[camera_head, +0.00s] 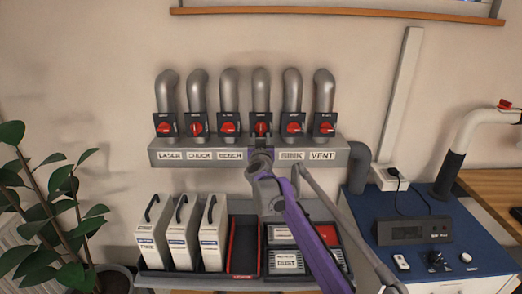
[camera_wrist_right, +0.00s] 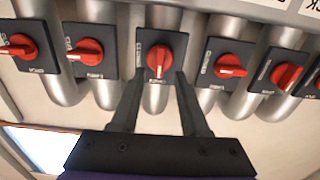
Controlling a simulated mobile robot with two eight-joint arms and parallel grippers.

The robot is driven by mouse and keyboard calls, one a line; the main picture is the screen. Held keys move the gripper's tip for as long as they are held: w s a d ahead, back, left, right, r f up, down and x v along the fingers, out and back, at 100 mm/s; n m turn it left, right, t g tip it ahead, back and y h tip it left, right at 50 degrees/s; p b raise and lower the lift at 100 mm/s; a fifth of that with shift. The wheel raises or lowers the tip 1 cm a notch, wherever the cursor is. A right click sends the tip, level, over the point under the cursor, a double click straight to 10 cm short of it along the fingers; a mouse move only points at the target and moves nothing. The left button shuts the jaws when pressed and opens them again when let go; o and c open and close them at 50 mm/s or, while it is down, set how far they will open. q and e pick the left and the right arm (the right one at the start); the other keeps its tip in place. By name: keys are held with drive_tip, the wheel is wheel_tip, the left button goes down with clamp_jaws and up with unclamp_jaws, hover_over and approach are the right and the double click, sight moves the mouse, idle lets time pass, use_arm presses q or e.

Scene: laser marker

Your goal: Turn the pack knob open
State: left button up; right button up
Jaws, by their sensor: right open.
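The pack knob (camera_head: 261,128) is the fourth red knob from the left, on a black plate under a grey pipe. Its handle looks upright. Its name on the rail is hidden behind my arm. My right gripper (camera_head: 261,150) is in front of the rail just below this knob. In the right wrist view, the open fingers (camera_wrist_right: 160,76) point at the red knob (camera_wrist_right: 158,58), one on each side of its lower part. I cannot tell whether they touch it. My left gripper is not in view.
Neighbouring red knobs, bench (camera_head: 228,128) and sink (camera_head: 293,128), sit close on either side. The grey labelled rail (camera_head: 200,155) runs below. White canisters (camera_head: 183,235) and trays (camera_head: 243,250) stand beneath. A blue cabinet (camera_head: 400,270) is at right, a plant (camera_head: 50,220) at left.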

drive_tip(key=s, duration=0.6)
drive_tip(key=shift+b, duration=0.45)
drive_tip(key=shift+s, duration=0.1)
drive_tip(key=s+d+f+n+g+y+p, duration=0.1)
drive_tip(key=s+d+g+y, duration=0.1)
drive_tip(key=s, duration=0.6)
drive_tip(key=s+d+f+n+g+y+p, duration=0.1)
drive_tip(key=s+d+n+g+y, duration=0.15)
drive_tip(key=s, duration=0.65)
drive_tip(key=s+d+f+m+g+h+p, duration=0.1)
drive_tip(key=s+d+f, duration=0.3)
drive_tip(key=s, duration=0.6)
drive_tip(key=s+d+f+m+g+h+p, duration=0.1)
drive_tip(key=s+d+f+g, duration=0.3)
drive_tip(key=s+f, duration=0.5)
drive_tip(key=s+d+f+m+g+h+p, duration=0.1)
drive_tip(key=s+d+f, duration=0.4)
drive_tip(key=s, duration=0.8)
drive_tip(key=shift+f+m+g+h, duration=0.35)
drive_tip(key=shift+f+g+h, duration=0.4)
drive_tip(key=shift+f+g, duration=0.25)
drive_tip(key=shift+r, duration=0.15)
